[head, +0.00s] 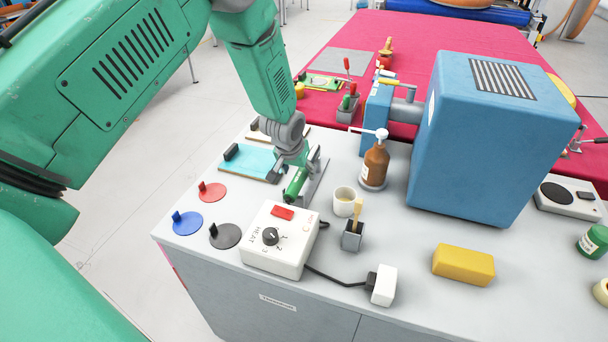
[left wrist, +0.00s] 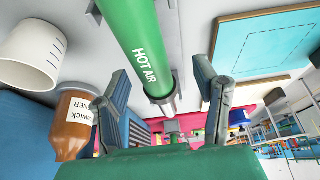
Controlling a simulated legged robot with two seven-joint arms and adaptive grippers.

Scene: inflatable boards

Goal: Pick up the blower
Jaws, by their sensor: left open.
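The blower (head: 295,186) is a green tube next to the white heat control box (head: 280,240) on the grey cabinet top. In the left wrist view the blower (left wrist: 138,45) shows its "HOT AIR" label and a silver nozzle end. My left gripper (head: 299,168) reaches down over the blower. Its two fingers (left wrist: 160,82) are open, one on each side of the tube, with visible gaps; I see no firm contact. In the head view my gripper hides part of the blower. My right gripper is not in view.
A white cup (head: 344,201), a brown pump bottle (head: 375,163) and a brush holder (head: 352,236) stand close to the right. A blue-topped board (head: 252,162) lies to the left. A big blue box (head: 485,135) stands further right. A black cable (head: 335,280) runs along the front.

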